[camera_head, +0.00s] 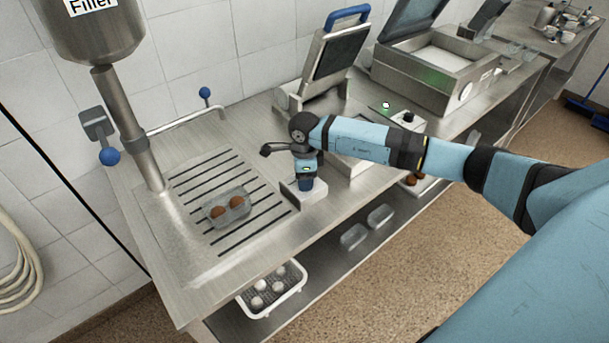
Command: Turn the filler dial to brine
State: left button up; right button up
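The steel filler (92,35), with a label reading "Filler", hangs at the upper left; its pipe runs down to a slotted drain area. A small white box (313,193) stands on the counter to the right of the drain. My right gripper (305,181) points down at the top of this box, at a dark blue part that may be the dial. The gripper and wrist cover most of it, so any dial markings and the finger gap cannot be made out. My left gripper is out of view.
A clear tray (239,204) with two brown round items lies on the drain slots (268,222). A blue-knobbed lever (109,156) is beside the pipe. An open-lidded machine (334,55) stands behind my arm. A white perforated basket (290,291) with pale balls sits below the counter.

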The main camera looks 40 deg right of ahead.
jog(key=c, duration=0.7)
jog(key=shift+m, duration=0.4)
jog(key=shift+m+b, duration=0.45)
jog(key=shift+m, duration=0.55)
jog(key=m, duration=0.3)
jog(key=shift+m+b, duration=0.3)
jog(key=shift+b, duration=0.1)
jog(key=m, duration=1.1)
jog(key=shift+m, duration=0.4)
